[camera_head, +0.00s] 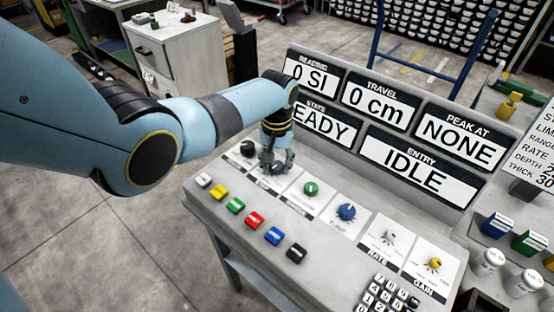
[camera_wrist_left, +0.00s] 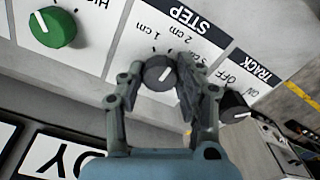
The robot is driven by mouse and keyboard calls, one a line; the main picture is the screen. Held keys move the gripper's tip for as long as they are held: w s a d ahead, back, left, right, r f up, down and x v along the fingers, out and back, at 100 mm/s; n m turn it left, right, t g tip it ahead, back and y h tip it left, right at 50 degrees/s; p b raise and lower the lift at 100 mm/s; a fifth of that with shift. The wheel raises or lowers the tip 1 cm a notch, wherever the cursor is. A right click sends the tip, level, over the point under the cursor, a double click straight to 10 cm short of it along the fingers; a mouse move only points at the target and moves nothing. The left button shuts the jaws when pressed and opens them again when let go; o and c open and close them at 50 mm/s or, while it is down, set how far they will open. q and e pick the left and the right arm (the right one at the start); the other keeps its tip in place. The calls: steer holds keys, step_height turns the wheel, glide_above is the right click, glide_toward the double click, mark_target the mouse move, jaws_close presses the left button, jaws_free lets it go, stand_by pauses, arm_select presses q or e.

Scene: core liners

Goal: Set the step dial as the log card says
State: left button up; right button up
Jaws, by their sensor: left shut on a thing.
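The step dial (camera_wrist_left: 158,74) is a dark grey round knob with a white pointer line, on a white panel marked STEP, with 1 cm and 2 cm labels. My left gripper (camera_wrist_left: 160,86) is shut on it, one finger on each side. In the head view my left gripper (camera_head: 274,160) comes down onto the dial and mostly hides it. The pointer line slants in the wrist view; I cannot tell surely which label it points at. The log card (camera_head: 534,152) stands at the right edge, cut off, with RATE, DEPTH and THICK lines partly readable. My right gripper is not in view.
Blue (camera_head: 346,212), white (camera_head: 389,237) and yellow (camera_head: 434,263) knobs continue the row. Coloured buttons (camera_head: 254,220) line the front. Display screens (camera_head: 414,178) rise behind.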

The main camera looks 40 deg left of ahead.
mark_target(277, 165)
arm_select(q)
steer(key=shift+n, duration=0.4)
steer(key=o, duration=1.1)
steer(key=shift+o, duration=0.2)
steer(key=shift+r, duration=0.1)
steer(key=shift+r, duration=0.3)
step_height(277, 165, up, 11)
